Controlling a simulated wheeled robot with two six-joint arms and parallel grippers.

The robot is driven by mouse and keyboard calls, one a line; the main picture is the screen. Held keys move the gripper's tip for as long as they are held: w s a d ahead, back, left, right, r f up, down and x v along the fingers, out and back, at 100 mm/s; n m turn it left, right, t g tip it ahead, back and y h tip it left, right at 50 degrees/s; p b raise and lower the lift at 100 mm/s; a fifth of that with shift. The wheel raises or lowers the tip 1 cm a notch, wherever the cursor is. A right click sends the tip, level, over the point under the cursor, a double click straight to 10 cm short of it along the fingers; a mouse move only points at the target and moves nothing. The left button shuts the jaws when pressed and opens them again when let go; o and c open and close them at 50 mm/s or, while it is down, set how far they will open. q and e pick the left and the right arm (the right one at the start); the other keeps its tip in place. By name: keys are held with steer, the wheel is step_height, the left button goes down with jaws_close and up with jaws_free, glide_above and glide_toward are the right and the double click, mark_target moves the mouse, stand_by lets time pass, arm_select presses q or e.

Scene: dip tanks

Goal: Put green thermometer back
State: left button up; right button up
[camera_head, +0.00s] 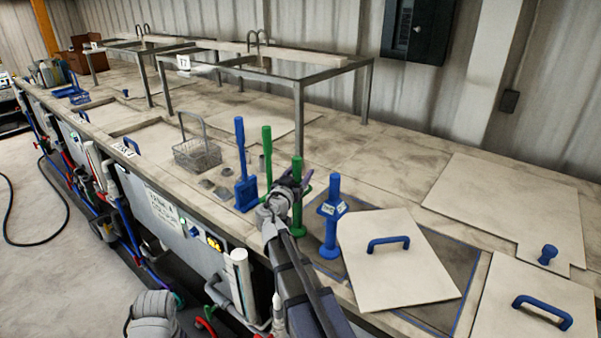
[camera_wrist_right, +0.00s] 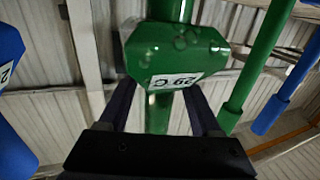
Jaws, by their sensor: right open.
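A green thermometer (camera_head: 297,220) stands upright on the bench in the head view, with a thick shaft and a round foot. My right gripper (camera_head: 292,183) is at its shaft. In the right wrist view, the thermometer's faceted green block (camera_wrist_right: 178,48) with a white label fills the upper middle. The open fingers (camera_wrist_right: 160,112) of my right gripper lie on either side of the narrower green shaft below the block. Whether they touch it I cannot tell. My left gripper is not in view.
A second green-handled tool (camera_head: 267,148) stands just behind. A blue thermometer (camera_head: 330,214) stands close to the right, and a blue tool (camera_head: 240,160) to the left. A wire basket (camera_head: 197,153) is further left. Pale lids (camera_head: 395,275) with blue handles cover the right side.

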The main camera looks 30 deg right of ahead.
steer(key=v, duration=1.1)
steer(key=s+a+f+n+g+y, duration=0.45)
steer(key=s+a+f+g, duration=0.2)
steer(key=a+f, duration=0.55)
steer(key=s+a+f+n+g+y, duration=0.2)
steer(key=s+a+f+n+y, duration=0.2)
steer(key=s+a, duration=0.3)
steer(key=s+a+f+n+g+y, duration=0.3)
steer(key=s+a+f+n+y, duration=0.1)
steer(key=s+a+f+n, duration=0.1)
steer(key=s+a+f, duration=0.1)
steer(key=s+a, duration=0.1)
steer(key=a, duration=0.1)
steer(key=shift+s+a, duration=0.2)
steer(key=shift+a, duration=0.2)
